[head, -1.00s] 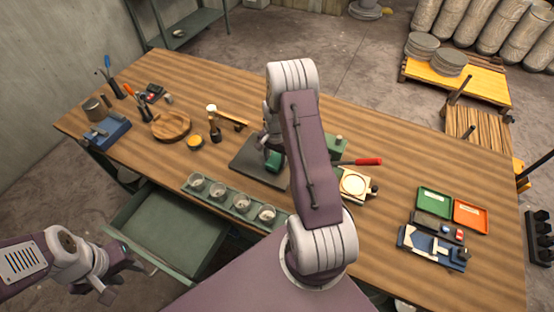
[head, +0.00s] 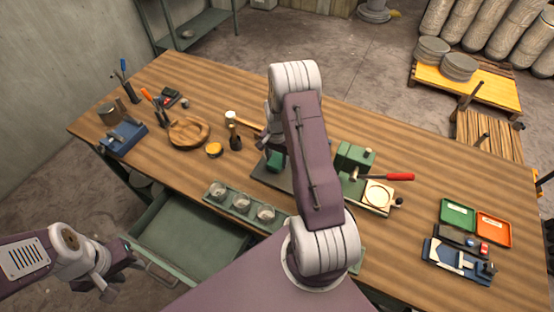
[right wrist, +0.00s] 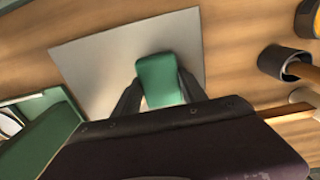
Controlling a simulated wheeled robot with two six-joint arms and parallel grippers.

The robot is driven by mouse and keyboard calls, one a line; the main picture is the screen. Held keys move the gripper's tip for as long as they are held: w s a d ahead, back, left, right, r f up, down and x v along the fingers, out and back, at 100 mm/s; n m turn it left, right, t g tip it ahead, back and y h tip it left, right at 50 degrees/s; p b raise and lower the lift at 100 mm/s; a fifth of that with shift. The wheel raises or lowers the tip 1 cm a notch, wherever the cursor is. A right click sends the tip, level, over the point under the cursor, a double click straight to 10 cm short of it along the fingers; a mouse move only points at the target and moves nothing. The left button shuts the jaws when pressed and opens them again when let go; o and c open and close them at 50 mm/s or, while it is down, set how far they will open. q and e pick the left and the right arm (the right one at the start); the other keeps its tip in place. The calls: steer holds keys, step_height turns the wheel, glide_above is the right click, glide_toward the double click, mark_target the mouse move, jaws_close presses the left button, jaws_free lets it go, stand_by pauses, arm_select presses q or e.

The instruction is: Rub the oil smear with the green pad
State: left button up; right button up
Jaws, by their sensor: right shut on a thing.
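My right gripper (right wrist: 155,95) is shut on the green pad (right wrist: 160,78), which sits between its two dark fingers in the right wrist view. The pad lies over a flat grey plate (right wrist: 95,62), and I cannot tell whether it touches it. In the head view the pad (head: 275,160) shows beside my right wrist, and the dark plate (head: 262,176) is partly hidden by my arm. I cannot make out an oil smear on the visible plate. My left gripper (head: 112,280) hangs at the lower left, off the table, apart from everything.
A green-and-cream device with a red handle (head: 385,190) stands right of my arm. An open drawer (head: 190,232) juts out at the left.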

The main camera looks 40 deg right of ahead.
steer(key=shift+r+p, duration=0.3)
steer(key=shift+r, duration=0.65)
steer(key=shift+s+d+r+p, duration=0.1)
steer(key=shift+s+r+p, duration=0.05)
steer(key=shift+r+p, duration=0.4)
steer(key=shift+s+d+r+p, duration=0.1)
steer(key=shift+r+p, duration=0.25)
steer(key=shift+r, duration=0.35)
step_height(320, 180, up, 2)
steer(key=shift+w+a+r+p, duration=0.1)
steer(key=shift+w+p, duration=0.05)
steer(key=shift+p, duration=0.7)
steer(key=shift+r, duration=0.35)
